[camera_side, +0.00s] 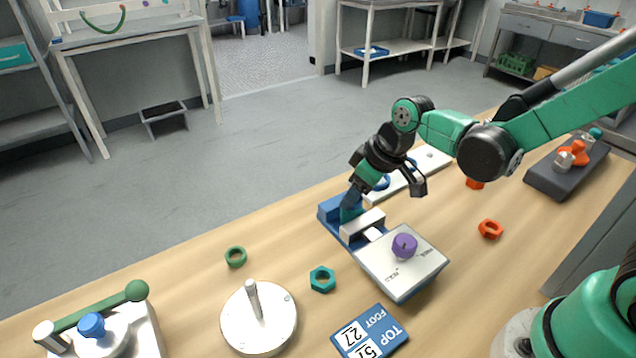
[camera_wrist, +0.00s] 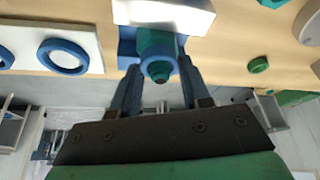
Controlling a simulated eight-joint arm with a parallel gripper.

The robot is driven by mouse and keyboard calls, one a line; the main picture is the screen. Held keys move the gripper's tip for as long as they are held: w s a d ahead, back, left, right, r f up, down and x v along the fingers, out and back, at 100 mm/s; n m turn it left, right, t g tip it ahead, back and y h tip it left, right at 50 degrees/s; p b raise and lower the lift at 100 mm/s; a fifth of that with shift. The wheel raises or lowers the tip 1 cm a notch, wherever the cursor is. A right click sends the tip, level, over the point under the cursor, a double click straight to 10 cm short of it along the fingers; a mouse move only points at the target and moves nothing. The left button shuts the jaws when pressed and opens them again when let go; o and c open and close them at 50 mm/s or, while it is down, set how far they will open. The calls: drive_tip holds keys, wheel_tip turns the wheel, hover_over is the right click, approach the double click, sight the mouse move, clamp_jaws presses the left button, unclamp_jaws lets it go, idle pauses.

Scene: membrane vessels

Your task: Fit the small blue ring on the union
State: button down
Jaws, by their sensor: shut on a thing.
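The union, a teal fitting (camera_wrist: 157,40), sits in a blue holder (camera_side: 329,210) with a pale block beside it. In the wrist view the small blue ring (camera_wrist: 147,62) is around the fitting's near end, whose dark teal tip shows through it. I cannot tell whether the ring is fully seated. My gripper (camera_wrist: 158,80) is shut on the ring, one finger on each side. In the side view my gripper (camera_side: 351,204) reaches down to the holder and hides the ring.
A white board (camera_side: 432,159) with larger blue rings (camera_wrist: 62,56) lies beside the holder. A white box with a purple knob (camera_side: 404,246) stands in front. A teal hex nut (camera_side: 322,279), green ring (camera_side: 235,257) and orange nut (camera_side: 490,229) lie loose. A round plate (camera_side: 240,325) has an upright post.

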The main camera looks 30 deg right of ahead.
drive_tip(key=shift+f, duration=0.1)
drive_tip(key=shift+c, duration=1.7)
unclamp_jaws()
drive_tip(key=shift+v, duration=2.8)
drive_tip(key=shift+s, duration=0.1)
drive_tip(key=shift+s+d+r, duration=0.1)
drive_tip(key=shift+s+r, duration=0.15)
drive_tip(key=shift+r, duration=0.05)
drive_tip(key=s+d+r+m+t+h, duration=0.1)
drive_tip(key=s+d+r+m+t, duration=0.1)
drive_tip(key=s+m+t, duration=0.1)
drive_tip(key=shift+s+d+r+m+h, duration=0.25)
drive_tip(key=shift+s+d+m+h, duration=0.15)
drive_tip(key=shift+s+m, duration=0.5)
